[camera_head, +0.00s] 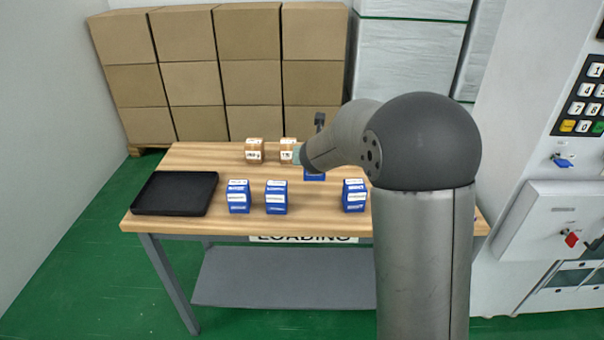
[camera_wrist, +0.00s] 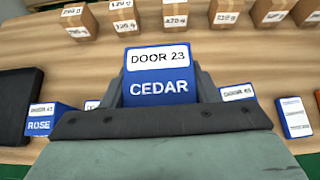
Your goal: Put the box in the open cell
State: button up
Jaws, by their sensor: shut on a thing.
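A blue box (camera_wrist: 158,88) with a white label reading "DOOR 23" and "CEDAR" sits between the fingers of my gripper (camera_wrist: 160,82) in the wrist view. The dark fingers are shut on its left and right sides. In the head view part of this blue box (camera_head: 314,175) shows over the wooden table, beside my arm, which hides most of my gripper. I cannot tell whether the box touches the table. At the right stands a white machine (camera_head: 515,130) with a keypad and small keys. I cannot make out an open cell.
Several other blue boxes (camera_head: 238,197) stand along the table's (camera_head: 180,235) front. Small brown cartons (camera_head: 254,151) stand at its back. A black tray (camera_head: 175,211) lies at the left end. Large stacked cartons (camera_head: 190,70) stand behind the table.

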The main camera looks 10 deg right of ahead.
jog(key=x, duration=1.3)
jog(key=shift+s+d+f+p, duration=0.15)
jog(key=shift+f+p, duration=0.2)
jog(key=shift+f, duration=0.1)
jog(key=shift+f+b, duration=0.3)
jog(key=shift+f, duration=1.35)
jog(key=shift+f, duration=0.1)
jog(key=shift+f, duration=0.1)
jog(key=o, duration=1.1)
